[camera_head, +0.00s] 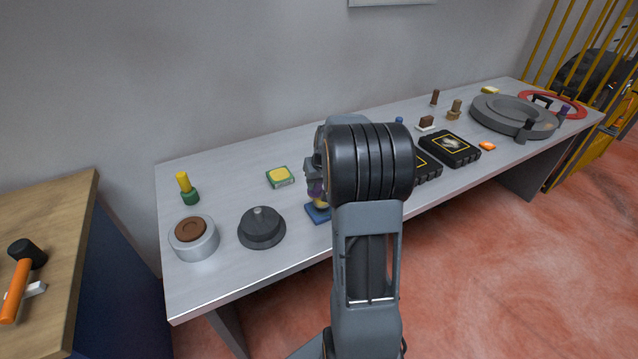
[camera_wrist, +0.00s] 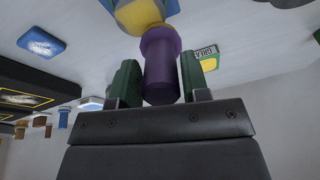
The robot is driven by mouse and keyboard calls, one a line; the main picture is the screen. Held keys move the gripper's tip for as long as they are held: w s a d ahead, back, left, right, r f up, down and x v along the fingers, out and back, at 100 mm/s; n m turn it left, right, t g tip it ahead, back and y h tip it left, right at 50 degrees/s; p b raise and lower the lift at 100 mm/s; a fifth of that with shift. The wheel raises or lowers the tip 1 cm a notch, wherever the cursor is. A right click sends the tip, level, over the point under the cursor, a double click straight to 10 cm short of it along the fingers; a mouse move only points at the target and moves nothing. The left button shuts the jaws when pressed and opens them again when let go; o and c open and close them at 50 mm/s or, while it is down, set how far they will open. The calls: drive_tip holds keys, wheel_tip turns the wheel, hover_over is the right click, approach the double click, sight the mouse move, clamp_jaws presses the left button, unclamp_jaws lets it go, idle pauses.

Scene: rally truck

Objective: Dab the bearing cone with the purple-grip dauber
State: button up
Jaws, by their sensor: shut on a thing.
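My gripper (camera_wrist: 160,82) is shut on the purple grip of the dauber (camera_wrist: 161,60), between its two green fingers in the wrist view. The dauber's yellow part (camera_wrist: 139,14) points away from my gripper, over a blue pad (camera_wrist: 172,6). I cannot tell if it touches the pad. In the head view my arm hides most of the gripper; a bit of the dauber's yellow part (camera_head: 321,204) shows above the blue pad (camera_head: 317,213). A dark grey stepped round piece with a peg (camera_head: 262,228) stands left of the pad; I cannot tell surely if it is the bearing cone.
A silver pot with a brown top (camera_head: 194,246), a green and yellow upright piece (camera_head: 188,190) and a green-yellow box (camera_head: 280,177) stand at the bench's left. Black cases (camera_head: 450,148) and a large grey ring (camera_head: 510,117) lie right. A hammer (camera_head: 17,285) lies on the wooden table.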

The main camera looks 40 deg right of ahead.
drive_tip(key=shift+s, duration=0.2)
drive_tip(key=shift+s+a+b, duration=0.1)
drive_tip(key=shift+s+b, duration=0.25)
drive_tip(key=shift+s, duration=0.4)
drive_tip(key=shift+w, duration=0.15)
drive_tip(key=shift+w, duration=0.75)
drive_tip(key=shift+r+p, duration=0.65)
drive_tip(key=shift+r, duration=0.1)
drive_tip(key=shift+r+p, duration=1.75)
drive_tip(key=shift+r, duration=0.7)
